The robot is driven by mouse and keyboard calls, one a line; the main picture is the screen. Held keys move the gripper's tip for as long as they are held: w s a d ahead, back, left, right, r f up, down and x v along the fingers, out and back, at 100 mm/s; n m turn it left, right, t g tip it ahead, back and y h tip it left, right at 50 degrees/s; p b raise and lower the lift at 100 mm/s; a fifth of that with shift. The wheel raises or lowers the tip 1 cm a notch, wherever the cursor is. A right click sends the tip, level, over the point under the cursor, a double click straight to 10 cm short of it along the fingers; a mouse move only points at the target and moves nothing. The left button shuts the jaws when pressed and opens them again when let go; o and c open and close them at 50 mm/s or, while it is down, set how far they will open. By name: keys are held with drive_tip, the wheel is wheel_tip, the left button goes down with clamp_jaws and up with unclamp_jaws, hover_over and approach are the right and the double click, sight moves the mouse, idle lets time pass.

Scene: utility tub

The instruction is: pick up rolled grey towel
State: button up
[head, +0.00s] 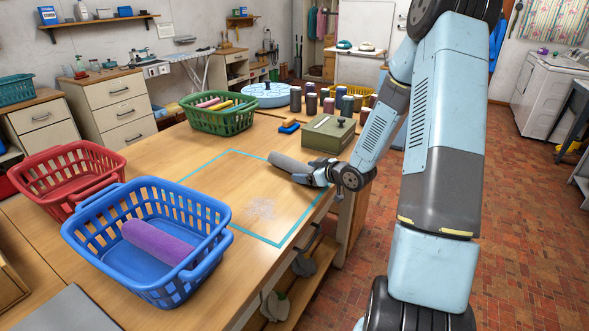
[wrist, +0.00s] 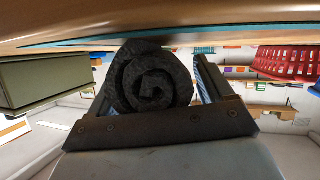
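The rolled grey towel (head: 291,166) lies on the wooden table by its right edge, at the far right corner of a teal outlined square. My gripper (head: 320,175) is at the towel's near right end, low over the table edge. In the wrist view the towel's dark spiral end (wrist: 150,82) fills most of the space between the two fingers of my gripper (wrist: 157,80). The right finger is plain beside the roll; the left one is mostly hidden behind it. Whether both fingers press on the towel cannot be told. The towel appears at table level.
A blue basket (head: 88,236) holding a purple roll (head: 158,242) and a red basket (head: 40,178) stand left. A green basket (head: 232,122), an olive box (head: 318,138) and several dark spools (head: 311,105) stand behind.

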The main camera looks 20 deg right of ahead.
drive_tip(key=c, duration=0.9)
